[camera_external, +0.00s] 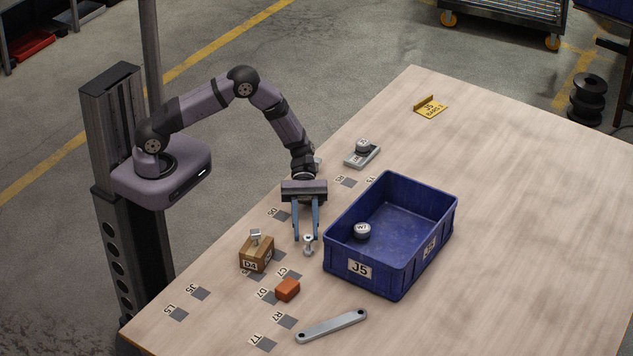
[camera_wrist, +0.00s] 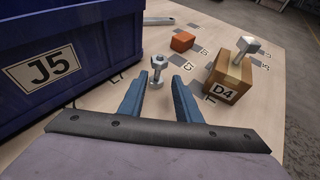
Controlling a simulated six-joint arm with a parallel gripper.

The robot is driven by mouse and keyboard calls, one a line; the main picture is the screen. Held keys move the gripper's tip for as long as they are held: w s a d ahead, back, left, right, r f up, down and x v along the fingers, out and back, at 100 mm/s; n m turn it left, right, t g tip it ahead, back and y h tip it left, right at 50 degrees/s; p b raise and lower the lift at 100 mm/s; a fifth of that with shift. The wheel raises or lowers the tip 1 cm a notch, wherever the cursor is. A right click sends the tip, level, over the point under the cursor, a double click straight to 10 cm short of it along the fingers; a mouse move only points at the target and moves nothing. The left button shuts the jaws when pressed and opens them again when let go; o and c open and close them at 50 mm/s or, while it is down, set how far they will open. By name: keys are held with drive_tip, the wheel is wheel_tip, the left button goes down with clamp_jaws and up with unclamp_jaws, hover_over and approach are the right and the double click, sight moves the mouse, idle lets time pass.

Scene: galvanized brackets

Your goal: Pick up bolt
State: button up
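A grey metal bolt (camera_external: 308,244) is on the table near the left side of the blue bin, and it also shows in the wrist view (camera_wrist: 158,68). My gripper (camera_external: 306,236) points down at the first bolt. Its two blue fingers are apart, one on each side of the bolt, with gaps visible in the wrist view (camera_wrist: 160,90).
The blue bin J5 (camera_external: 341,263) stands close to the right of my gripper and holds a round weight W7 (camera_external: 362,230). An orange block (camera_external: 288,289) and a flat metal bar (camera_external: 331,326) lie nearer the front. The table's right side is clear.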

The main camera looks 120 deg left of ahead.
sight(308, 250)
drive_tip(key=shift+w+p+x, duration=0.15)
drive_tip(key=shift+p+x, duration=0.15)
drive_tip(key=shift+x, duration=1)
drive_tip(key=shift+w+p+x, duration=0.15)
drive_tip(key=shift+p+x, duration=0.1)
drive_tip(key=shift+x, duration=1.05)
drive_tip(key=shift+a+r, duration=0.1)
drive_tip(key=shift+r, duration=0.05)
clamp_jaws()
